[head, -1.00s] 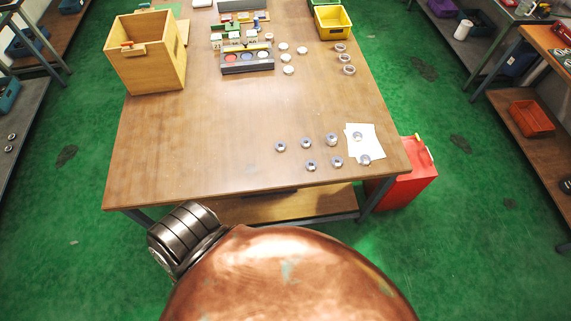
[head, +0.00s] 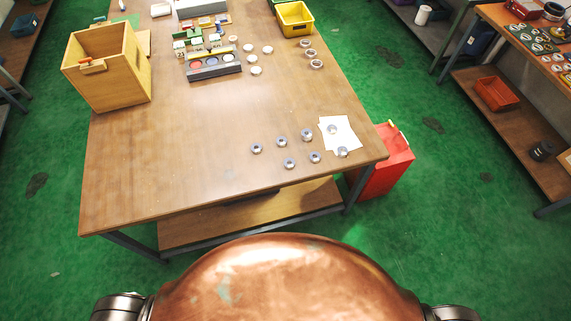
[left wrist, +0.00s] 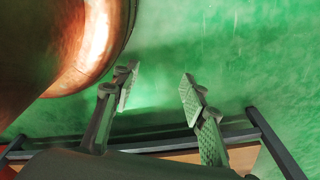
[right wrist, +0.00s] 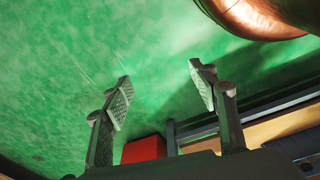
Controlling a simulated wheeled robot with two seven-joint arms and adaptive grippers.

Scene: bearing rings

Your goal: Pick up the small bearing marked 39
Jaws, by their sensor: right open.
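Several small grey bearings stand near the front right of the wooden table in the head view, such as one at the left (head: 256,148), a taller one (head: 307,134) and one in the front row (head: 289,163). Two more are at the white paper, one on it (head: 332,129) and one at its lower edge (head: 342,152). Their markings are too small to read, so I cannot tell which is 39. My left gripper (left wrist: 158,92) is open and empty over the green floor in the left wrist view. My right gripper (right wrist: 160,90) is open and empty in the right wrist view.
The wooden table (head: 180,140) has a clear middle. A wooden box (head: 108,68) stands at its left, a grey tray (head: 213,70) and a yellow bin (head: 294,18) farther back. White and grey rings lie between them. A red container (head: 385,165) stands beside the table's right side.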

